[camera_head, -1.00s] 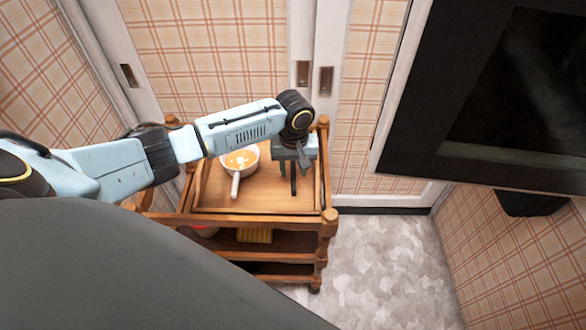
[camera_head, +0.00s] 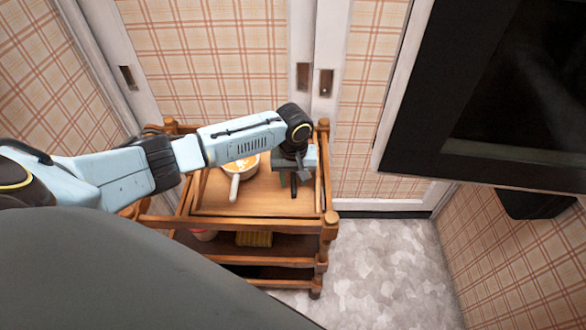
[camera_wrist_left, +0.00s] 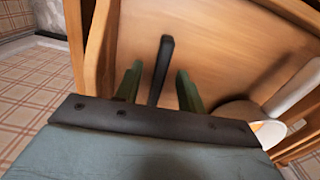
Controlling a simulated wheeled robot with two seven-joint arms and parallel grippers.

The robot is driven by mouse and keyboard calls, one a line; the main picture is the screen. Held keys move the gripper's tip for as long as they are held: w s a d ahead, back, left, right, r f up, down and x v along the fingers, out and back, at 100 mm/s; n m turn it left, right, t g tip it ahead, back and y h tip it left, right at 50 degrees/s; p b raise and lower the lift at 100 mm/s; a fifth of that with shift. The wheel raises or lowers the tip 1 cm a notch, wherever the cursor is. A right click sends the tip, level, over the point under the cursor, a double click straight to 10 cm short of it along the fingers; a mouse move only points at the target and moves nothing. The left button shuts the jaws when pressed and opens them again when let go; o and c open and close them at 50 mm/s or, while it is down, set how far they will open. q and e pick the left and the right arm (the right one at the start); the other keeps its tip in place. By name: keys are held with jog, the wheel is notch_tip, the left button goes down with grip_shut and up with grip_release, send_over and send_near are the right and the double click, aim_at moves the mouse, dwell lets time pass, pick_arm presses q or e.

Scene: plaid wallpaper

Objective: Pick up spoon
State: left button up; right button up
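A dark spoon (camera_wrist_left: 162,65), seen only as a straight dark handle, lies on the top shelf of a wooden cart (camera_head: 262,198). My left gripper (camera_head: 290,188) points down over the right part of that shelf. In the left wrist view the gripper (camera_wrist_left: 158,85) has its two green fingers apart, one on each side of the dark handle, with visible gaps. The rest of the spoon is hidden behind the gripper body. I cannot tell how far the fingertips are above the shelf. My right gripper is not in view.
A white pan (camera_head: 236,178) with a handle and orange-and-white contents stands on the shelf left of the gripper. The cart has raised rails and corner posts (camera_head: 329,222). A yellow item (camera_head: 254,239) lies on a lower shelf. Grey floor (camera_head: 385,265) is clear to the right.

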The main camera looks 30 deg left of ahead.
pick_arm(q)
jog(key=shift+f, duration=0.15)
dwell(0.4)
jog(key=shift+c, duration=0.5)
grip_shut()
